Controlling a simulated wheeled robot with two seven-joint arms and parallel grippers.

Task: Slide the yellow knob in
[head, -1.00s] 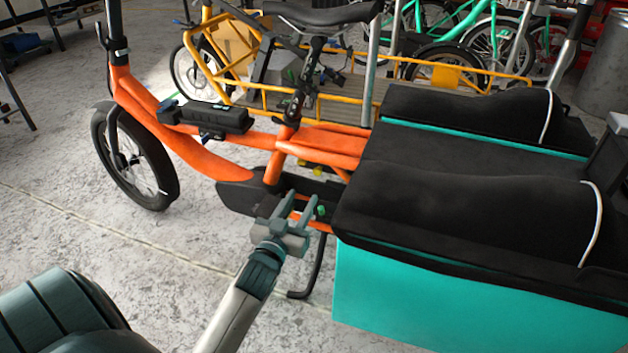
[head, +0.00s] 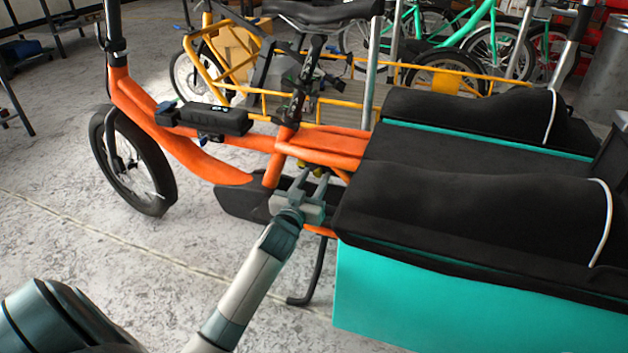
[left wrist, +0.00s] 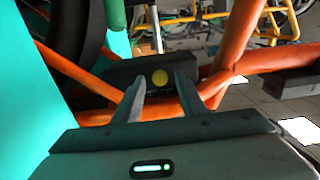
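The yellow knob (left wrist: 160,77) shows in the left wrist view as a round yellow face on a dark block, low on the orange bike frame. My left gripper (left wrist: 160,86) is open, with one finger on each side of the knob in that view. I cannot tell whether the fingertips touch the block. In the head view my left gripper (head: 312,177) reaches under the orange frame, beside the black and turquoise cargo box; the knob is mostly hidden there. My right gripper is not in view.
A green part (left wrist: 115,15) hangs just above and left of the fingers in the left wrist view. The cargo box (head: 450,300) is close on the right, and orange tubes (head: 318,146) pass above. The kickstand (head: 315,275) is below. The floor at left is open.

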